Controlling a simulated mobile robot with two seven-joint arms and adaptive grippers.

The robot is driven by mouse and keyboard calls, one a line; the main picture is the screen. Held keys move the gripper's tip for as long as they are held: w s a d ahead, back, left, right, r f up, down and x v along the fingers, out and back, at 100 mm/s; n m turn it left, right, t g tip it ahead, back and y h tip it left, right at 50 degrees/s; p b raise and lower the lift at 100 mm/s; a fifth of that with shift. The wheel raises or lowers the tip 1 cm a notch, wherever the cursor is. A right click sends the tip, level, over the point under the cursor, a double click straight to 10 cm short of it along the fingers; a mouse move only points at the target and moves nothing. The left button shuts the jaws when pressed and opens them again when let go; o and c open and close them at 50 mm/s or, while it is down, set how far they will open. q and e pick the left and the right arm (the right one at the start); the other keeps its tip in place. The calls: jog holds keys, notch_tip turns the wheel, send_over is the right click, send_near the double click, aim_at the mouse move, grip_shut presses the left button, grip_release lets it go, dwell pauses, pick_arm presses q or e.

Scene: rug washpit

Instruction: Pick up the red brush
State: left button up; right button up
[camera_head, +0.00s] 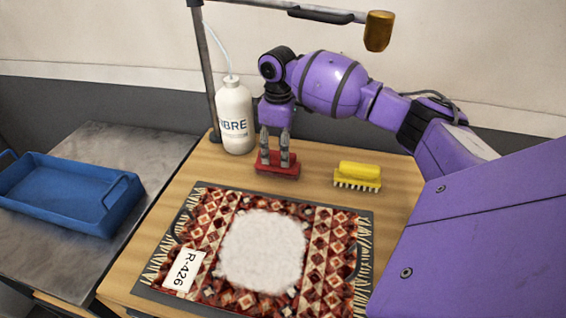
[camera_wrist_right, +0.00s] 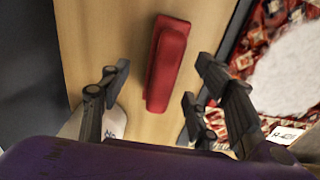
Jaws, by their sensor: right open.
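The red brush (camera_head: 277,168) lies on the wooden table behind the rug, between the white bottle and a yellow brush. My right gripper (camera_head: 274,159) is directly over it in the head view, its fingers pointing down and overlapping the brush's handle. In the right wrist view the red brush (camera_wrist_right: 167,63) lies ahead of the open fingers (camera_wrist_right: 152,90), roughly in line with the gap between them. No finger is seen closed on it. The brush's bristles are not clearly visible. My left gripper is not in view.
A yellow brush (camera_head: 358,176) lies to the right. A white bottle (camera_head: 235,115) with a tube stands close to the left, beside a metal post (camera_head: 203,70). A patterned rug (camera_head: 322,245) with white foam (camera_head: 263,250) lies in front. A blue tray (camera_head: 70,193) is on the grey side table.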

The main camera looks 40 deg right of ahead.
aim_at(279, 163)
jog(key=f, duration=0.6)
jog(key=shift+s+a+f, duration=0.1)
jog(key=shift+s+a, duration=0.1)
jog(key=shift+s, duration=0.05)
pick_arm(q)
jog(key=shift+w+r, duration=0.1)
pick_arm(e)
jog(key=c, duration=1.4)
